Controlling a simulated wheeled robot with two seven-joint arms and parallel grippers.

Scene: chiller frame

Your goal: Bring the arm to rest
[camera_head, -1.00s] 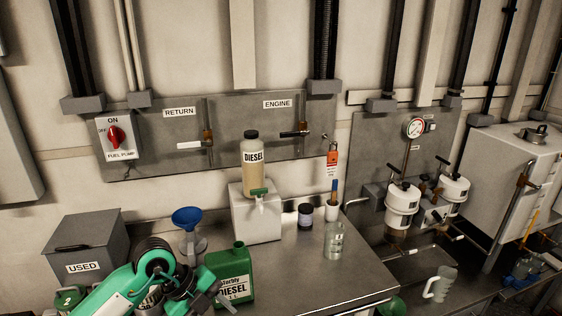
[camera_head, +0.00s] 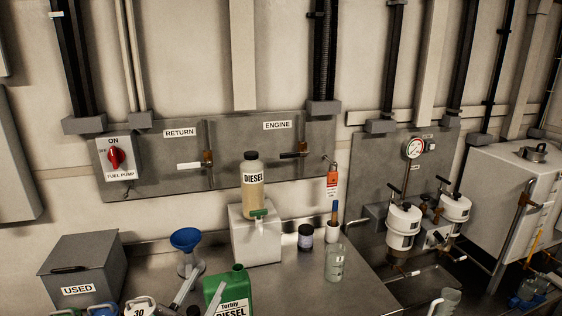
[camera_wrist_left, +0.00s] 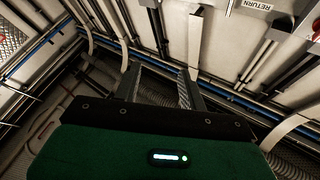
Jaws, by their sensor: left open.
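My left gripper (camera_head: 212,277) shows low in the head view, in front of the bench, its two grey fingers apart and pointing up. It overlaps the funnel stand and the green diesel jug in the picture; I cannot tell the distance between them. In the left wrist view my left gripper (camera_wrist_left: 158,72) is open, with nothing between its fingers, and faces the wall pipes and rails. The rest of my left arm is below the head view. My right gripper is not in view.
The steel bench holds a grey USED bin (camera_head: 84,268), a blue funnel (camera_head: 186,238), a green jug (camera_head: 236,285), a diesel bottle (camera_head: 252,195) on a white block (camera_head: 255,243), and a glass beaker (camera_head: 335,264). The bench's front right (camera_head: 310,290) is clear.

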